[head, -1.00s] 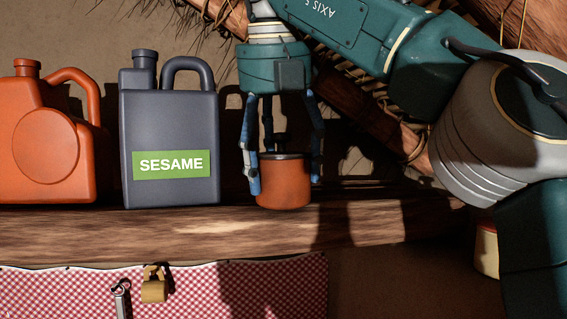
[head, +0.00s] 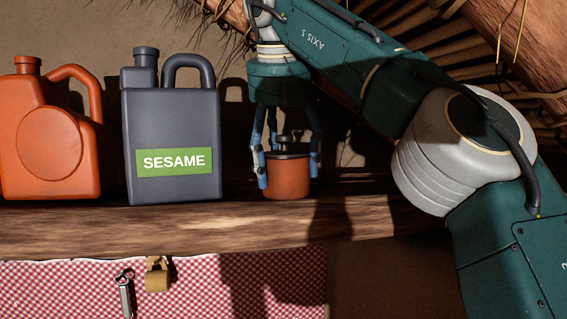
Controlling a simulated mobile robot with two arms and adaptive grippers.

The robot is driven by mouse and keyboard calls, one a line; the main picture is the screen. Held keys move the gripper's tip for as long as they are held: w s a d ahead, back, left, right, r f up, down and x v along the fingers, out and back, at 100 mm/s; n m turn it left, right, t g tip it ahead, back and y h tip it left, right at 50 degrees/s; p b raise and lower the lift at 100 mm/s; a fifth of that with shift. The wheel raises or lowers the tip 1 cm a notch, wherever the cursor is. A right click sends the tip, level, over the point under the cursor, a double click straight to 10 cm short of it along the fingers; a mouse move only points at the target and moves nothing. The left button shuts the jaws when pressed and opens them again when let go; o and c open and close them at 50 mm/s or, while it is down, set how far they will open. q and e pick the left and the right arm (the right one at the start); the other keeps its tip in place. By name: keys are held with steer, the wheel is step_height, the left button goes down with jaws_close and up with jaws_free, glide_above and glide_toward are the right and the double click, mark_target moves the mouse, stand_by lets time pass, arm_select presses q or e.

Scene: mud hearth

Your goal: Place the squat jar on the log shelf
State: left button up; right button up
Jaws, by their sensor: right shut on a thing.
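The squat jar (head: 288,178) is a small orange-brown pot with a dark lid and a knob on top. It is upright over the log shelf (head: 150,232), to the right of the grey can. Its base appears to be at the shelf's top surface; I cannot tell for sure whether it touches. My right gripper (head: 288,165) points straight down from above, its blue fingers shut around the jar's sides. My left gripper is not in view.
A grey can labelled SESAME (head: 172,130) stands close left of the jar, and an orange jug (head: 50,140) stands farther left. A checkered cloth (head: 200,285), with a padlock (head: 157,275) in front, hangs below the shelf. Shelf room right of the jar is shadowed.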

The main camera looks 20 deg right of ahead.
steer(key=shift+s+f, duration=0.1)
steer(key=o, duration=1.8)
steer(key=shift+o, duration=1)
